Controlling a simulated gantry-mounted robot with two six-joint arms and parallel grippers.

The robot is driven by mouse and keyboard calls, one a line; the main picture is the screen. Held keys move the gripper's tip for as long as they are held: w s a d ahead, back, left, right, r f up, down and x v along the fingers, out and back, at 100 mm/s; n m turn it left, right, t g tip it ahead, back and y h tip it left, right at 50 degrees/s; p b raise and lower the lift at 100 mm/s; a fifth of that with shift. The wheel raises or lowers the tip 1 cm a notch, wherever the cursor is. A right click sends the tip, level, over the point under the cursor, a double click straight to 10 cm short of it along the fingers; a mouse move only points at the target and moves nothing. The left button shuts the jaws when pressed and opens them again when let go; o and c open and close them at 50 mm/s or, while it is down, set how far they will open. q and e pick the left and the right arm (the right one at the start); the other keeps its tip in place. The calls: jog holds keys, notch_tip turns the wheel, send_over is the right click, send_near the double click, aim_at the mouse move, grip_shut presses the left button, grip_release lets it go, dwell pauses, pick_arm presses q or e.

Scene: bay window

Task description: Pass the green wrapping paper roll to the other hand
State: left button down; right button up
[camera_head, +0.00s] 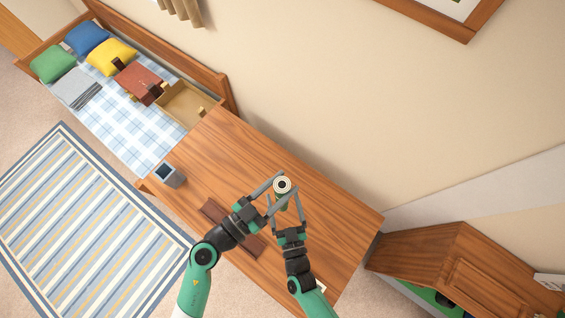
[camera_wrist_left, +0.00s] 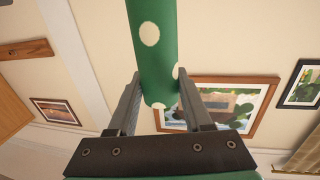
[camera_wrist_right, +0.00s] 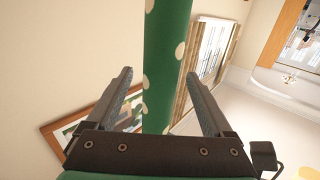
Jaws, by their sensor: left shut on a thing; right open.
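The green wrapping paper roll with pale dots (camera_wrist_left: 152,55) stands between the fingers of my left gripper (camera_wrist_left: 158,95), which is shut on it. In the head view the roll (camera_head: 283,185) is seen almost end-on from above, upright over the wooden table. My left gripper (camera_head: 269,190) reaches it from the left. My right gripper (camera_head: 286,205) is open, with its fingers either side of the roll from below. In the right wrist view the roll (camera_wrist_right: 166,60) passes between the spread fingers of my right gripper (camera_wrist_right: 160,85), with a gap visible on both sides.
The wooden table (camera_head: 330,218) lies under both grippers. A dark brown flat object (camera_head: 215,213) lies on it below my left arm, and a small grey box-like device (camera_head: 170,174) stands at its left edge. A bench with pillows and an open box (camera_head: 188,103) is beyond.

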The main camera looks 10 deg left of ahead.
jog(key=shift+w+a, duration=0.2)
jog(key=shift+w, duration=0.4)
jog(key=shift+c, duration=0.2)
grip_shut()
pick_arm(q)
jog(key=shift+c, duration=1.2)
grip_release()
jog(key=v, duration=1.2)
